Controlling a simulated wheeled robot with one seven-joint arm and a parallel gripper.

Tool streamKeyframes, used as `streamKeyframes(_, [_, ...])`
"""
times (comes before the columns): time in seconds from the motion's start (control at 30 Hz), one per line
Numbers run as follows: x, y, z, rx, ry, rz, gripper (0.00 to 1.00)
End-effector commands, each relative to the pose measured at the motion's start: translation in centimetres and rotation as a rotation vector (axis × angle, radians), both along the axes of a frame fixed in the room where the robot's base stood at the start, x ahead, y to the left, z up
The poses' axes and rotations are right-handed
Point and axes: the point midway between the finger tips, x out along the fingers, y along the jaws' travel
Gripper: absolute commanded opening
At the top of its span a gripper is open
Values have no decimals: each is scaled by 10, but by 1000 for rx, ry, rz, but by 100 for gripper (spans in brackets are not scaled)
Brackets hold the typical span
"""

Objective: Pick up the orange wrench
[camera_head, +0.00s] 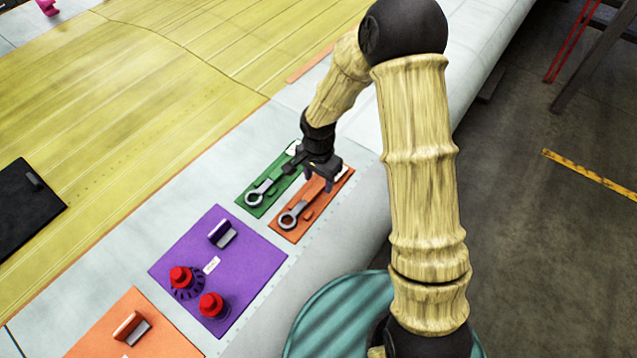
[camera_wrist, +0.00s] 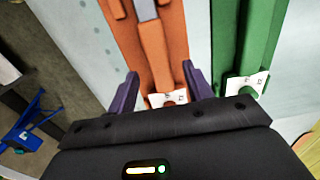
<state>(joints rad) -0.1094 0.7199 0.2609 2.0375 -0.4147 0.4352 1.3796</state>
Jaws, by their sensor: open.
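My gripper (camera_head: 318,178) is above the upper part of this board, and the arm hides part of the wrench. In the wrist view the open purple fingers (camera_wrist: 162,88) straddle the orange board (camera_wrist: 177,30). The height of the fingers above the board is hard to tell.
A purple board (camera_head: 180,262) with red-knobbed parts and another orange board (camera_head: 150,301) lie nearer. The pale wing surface (camera_head: 190,193) drops off on the right to the floor.

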Motion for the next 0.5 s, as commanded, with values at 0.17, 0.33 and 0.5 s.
streamKeyframes(0.17, [0,0,-16,0,1,-1,51])
streamKeyframes(0.33, [0,0,-20,0,-1,-1,51])
streamKeyframes(0.5, [1,0,-19,0,-1,-1,51])
